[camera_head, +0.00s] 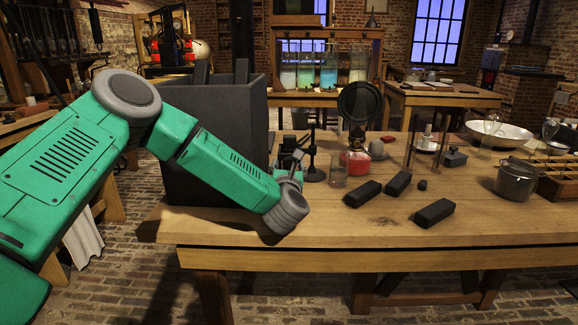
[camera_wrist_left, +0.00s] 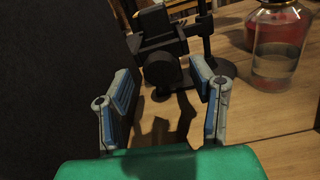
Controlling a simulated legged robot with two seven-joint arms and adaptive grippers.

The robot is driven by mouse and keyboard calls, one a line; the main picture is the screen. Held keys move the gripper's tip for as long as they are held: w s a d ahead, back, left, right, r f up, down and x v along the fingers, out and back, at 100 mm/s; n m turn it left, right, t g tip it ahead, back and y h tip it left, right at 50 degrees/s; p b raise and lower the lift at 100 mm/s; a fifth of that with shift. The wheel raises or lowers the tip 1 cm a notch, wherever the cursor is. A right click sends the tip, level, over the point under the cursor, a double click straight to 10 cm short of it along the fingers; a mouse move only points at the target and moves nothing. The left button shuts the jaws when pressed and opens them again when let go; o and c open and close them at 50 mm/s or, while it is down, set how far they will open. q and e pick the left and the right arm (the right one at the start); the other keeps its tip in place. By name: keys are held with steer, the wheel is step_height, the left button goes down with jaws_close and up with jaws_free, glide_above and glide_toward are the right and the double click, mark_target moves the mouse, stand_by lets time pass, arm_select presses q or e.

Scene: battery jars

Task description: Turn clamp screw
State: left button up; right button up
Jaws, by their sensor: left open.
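The clamp screw (camera_wrist_left: 163,68) shows in the left wrist view as a dark round knob, facing me, on a black clamp (camera_wrist_left: 152,25) fixed to a stand. My left gripper (camera_wrist_left: 168,85) is open, with one blue-padded finger to the left of the knob and one to the right. The knob appears just beyond or between the fingertips, and I cannot tell whether either touches it. In the head view my left gripper (camera_head: 296,160) is small, near the black stand (camera_head: 312,150) on the table, and its fingers hide part of the clamp. My right gripper is not in view.
A large dark box (camera_head: 212,140) stands left of the stand, close to my left arm. A glass jar (camera_wrist_left: 280,48) is close to the right of the gripper. A red lamp (camera_head: 355,162) and black blocks (camera_head: 398,183) stand farther right on the wooden table (camera_head: 330,232).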

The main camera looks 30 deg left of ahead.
arm_select(q)
steer(key=shift+x, duration=1.4)
steer(key=shift+d, duration=0.1)
jaws_close()
